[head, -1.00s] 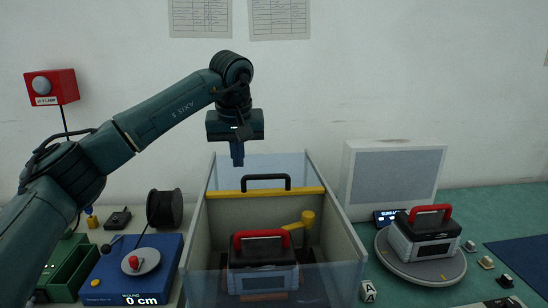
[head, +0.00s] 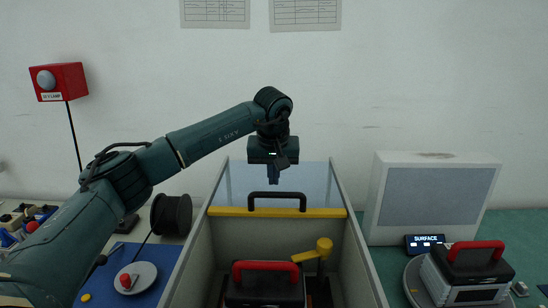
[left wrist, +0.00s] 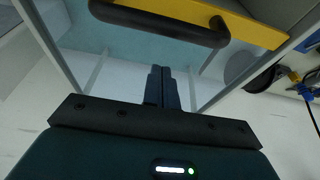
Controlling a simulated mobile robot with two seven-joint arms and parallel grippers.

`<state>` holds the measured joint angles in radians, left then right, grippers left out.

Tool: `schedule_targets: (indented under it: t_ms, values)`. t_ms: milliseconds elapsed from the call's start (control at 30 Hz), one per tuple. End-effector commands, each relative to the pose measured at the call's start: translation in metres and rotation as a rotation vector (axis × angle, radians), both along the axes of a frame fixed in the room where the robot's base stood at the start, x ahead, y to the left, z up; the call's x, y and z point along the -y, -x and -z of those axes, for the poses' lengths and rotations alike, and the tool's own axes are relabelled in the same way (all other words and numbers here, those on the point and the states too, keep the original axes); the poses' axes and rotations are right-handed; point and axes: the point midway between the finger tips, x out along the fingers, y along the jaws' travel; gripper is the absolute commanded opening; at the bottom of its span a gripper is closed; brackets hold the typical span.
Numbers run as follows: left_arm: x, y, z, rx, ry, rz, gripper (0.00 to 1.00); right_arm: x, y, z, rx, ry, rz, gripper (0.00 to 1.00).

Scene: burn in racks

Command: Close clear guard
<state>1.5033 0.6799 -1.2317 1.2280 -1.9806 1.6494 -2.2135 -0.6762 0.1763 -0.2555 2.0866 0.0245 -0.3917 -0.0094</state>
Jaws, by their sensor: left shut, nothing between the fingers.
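The clear guard (head: 310,182) is a see-through panel over the far part of a grey-walled box. A yellow bar (head: 230,211) runs along its near edge, with a black handle (head: 278,195) on it. The near part of the box is uncovered. My left gripper (head: 273,181) is shut and empty, pointing down just behind the handle in the picture. In the left wrist view, its closed fingertips (left wrist: 161,70) are apart from the black handle (left wrist: 160,22). My right gripper is not in view.
A case with a red handle (head: 265,287) and a yellow lever (head: 323,246) are inside the box. A grey-fronted white unit (head: 435,200) and another red-handled case (head: 465,275) stand right. A black spool (head: 171,214) and red lamp (head: 58,82) are left.

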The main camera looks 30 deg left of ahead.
Motion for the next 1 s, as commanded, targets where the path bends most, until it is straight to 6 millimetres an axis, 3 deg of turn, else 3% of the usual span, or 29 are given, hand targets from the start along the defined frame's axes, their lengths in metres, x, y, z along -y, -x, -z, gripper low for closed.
schedule_targets:
  t_ms: [67,400,1000]
  values:
    - [-0.002,-0.004,0.017,-0.005,0.0,-0.001,0.0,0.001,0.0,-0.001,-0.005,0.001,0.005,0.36]
    - [0.013,0.027,0.008,-0.001,0.0,0.003,0.0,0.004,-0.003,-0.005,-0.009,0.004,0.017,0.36]
    - [0.015,0.031,0.007,0.0,0.001,0.0,0.0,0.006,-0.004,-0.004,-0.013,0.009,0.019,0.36]
